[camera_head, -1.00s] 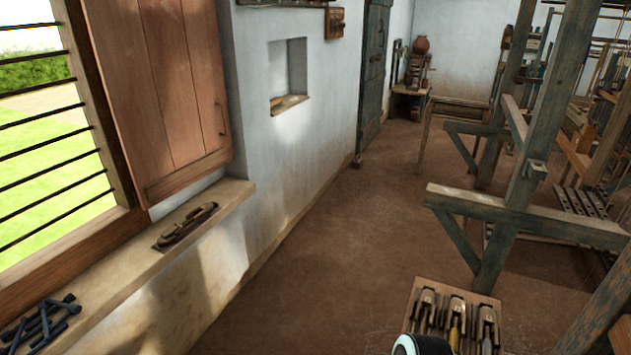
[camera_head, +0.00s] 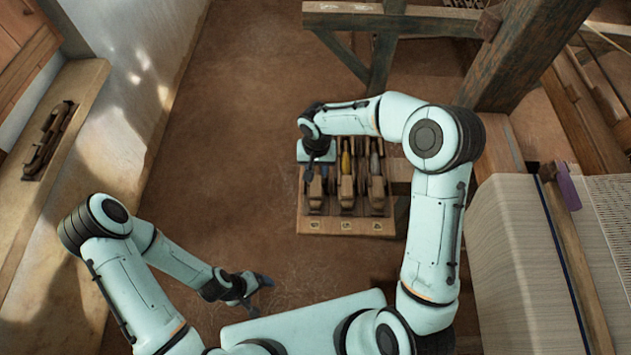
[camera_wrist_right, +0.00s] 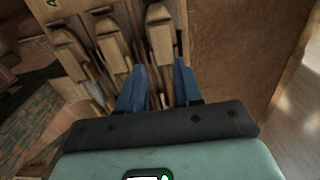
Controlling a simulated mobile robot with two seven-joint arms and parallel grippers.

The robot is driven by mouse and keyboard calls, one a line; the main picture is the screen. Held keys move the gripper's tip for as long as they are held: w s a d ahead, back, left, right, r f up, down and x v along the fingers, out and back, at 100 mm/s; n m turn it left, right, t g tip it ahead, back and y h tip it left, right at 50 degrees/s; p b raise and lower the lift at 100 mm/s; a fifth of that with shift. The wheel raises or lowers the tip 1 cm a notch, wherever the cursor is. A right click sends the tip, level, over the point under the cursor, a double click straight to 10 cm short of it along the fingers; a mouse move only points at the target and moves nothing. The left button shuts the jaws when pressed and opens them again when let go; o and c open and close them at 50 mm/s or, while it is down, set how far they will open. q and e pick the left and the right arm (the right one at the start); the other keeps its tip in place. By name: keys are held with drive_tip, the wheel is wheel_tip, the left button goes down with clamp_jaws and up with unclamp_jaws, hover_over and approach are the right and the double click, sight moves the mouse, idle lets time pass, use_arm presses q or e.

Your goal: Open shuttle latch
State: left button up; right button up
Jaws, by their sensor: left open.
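A wooden rack (camera_head: 345,225) holds three wooden shuttles side by side. The left shuttle (camera_head: 316,195) is under my right gripper (camera_head: 316,168); the middle shuttle (camera_head: 347,192) and right shuttle (camera_head: 377,190) are beside it. In the right wrist view, my right gripper (camera_wrist_right: 160,68) has its two blue fingers apart, over the end shuttle (camera_wrist_right: 161,32), one toward each side. I cannot tell if they touch it. The shuttle's latch is not clear, partly hidden by the gripper. My left gripper (camera_head: 262,295) is open and empty over the floor, left of the rack.
A loom with a cloth beam (camera_head: 520,270) and timber posts (camera_head: 520,60) stands close on the right. A window sill (camera_head: 45,190) with a dark wooden piece (camera_head: 50,140) runs along the left. The brown floor (camera_head: 240,150) between is clear.

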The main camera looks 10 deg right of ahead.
sight(316, 190)
wheel_tip(316, 190, down, 12)
drive_tip(key=shift+a+r+p, duration=0.1)
drive_tip(key=shift+r+p, duration=0.1)
drive_tip(key=shift+p, duration=0.1)
clamp_jaws()
